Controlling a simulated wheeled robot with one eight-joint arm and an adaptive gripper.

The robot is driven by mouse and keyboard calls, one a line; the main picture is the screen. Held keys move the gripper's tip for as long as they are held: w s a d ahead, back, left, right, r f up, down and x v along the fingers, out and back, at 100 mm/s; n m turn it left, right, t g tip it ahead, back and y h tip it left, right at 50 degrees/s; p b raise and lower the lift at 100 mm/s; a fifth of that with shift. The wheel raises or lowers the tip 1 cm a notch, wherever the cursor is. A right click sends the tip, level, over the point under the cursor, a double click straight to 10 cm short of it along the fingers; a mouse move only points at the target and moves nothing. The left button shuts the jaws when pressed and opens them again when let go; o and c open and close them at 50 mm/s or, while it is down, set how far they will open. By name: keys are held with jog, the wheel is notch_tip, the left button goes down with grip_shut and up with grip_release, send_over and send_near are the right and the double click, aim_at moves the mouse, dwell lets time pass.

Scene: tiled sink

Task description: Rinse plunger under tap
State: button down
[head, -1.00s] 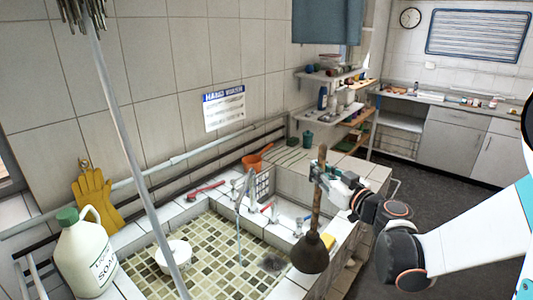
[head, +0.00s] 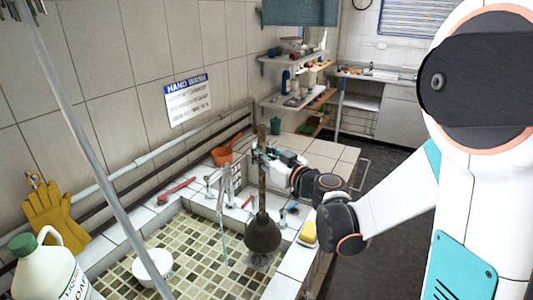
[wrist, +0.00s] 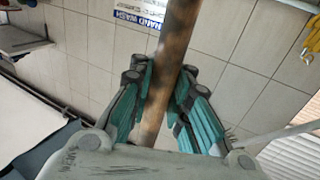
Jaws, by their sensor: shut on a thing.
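The plunger has a brown wooden handle and a dark rubber cup (head: 263,235). It hangs upright, cup down, over the right part of the tiled sink basin (head: 200,238). My gripper (head: 262,158) is shut on the upper handle. In the wrist view the teal fingers of my gripper (wrist: 160,105) press on both sides of the plunger handle (wrist: 172,50). The tap (head: 222,195) stands at the back of the basin, just left of the plunger. A thin stream of water (head: 225,240) falls from it, beside the cup and apart from it.
A white bowl (head: 153,265) sits in the basin. A soap jug (head: 50,268) stands at the left, below yellow gloves (head: 55,212). A mop pole (head: 95,140) crosses the left.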

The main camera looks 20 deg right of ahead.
jog(key=w+a+f+b, duration=0.1)
jog(key=w+a+f, duration=0.1)
jog(key=w+a, duration=0.3)
jog(key=shift+a+b, duration=0.35)
jog(key=shift+a, duration=1.9)
jog(key=shift+f, duration=0.1)
jog(key=shift+w+d, duration=0.25)
jog(key=shift+w, duration=0.2)
jog(key=shift+s, duration=0.1)
jog(key=shift+s+a, duration=0.25)
jog(key=shift+s, duration=0.2)
jog(key=s+d, duration=0.3)
jog(key=d, duration=0.4)
jog(key=shift+s+b, duration=0.3)
jog(key=shift+b, duration=0.15)
jog(key=shift+d, duration=0.1)
dwell(0.6)
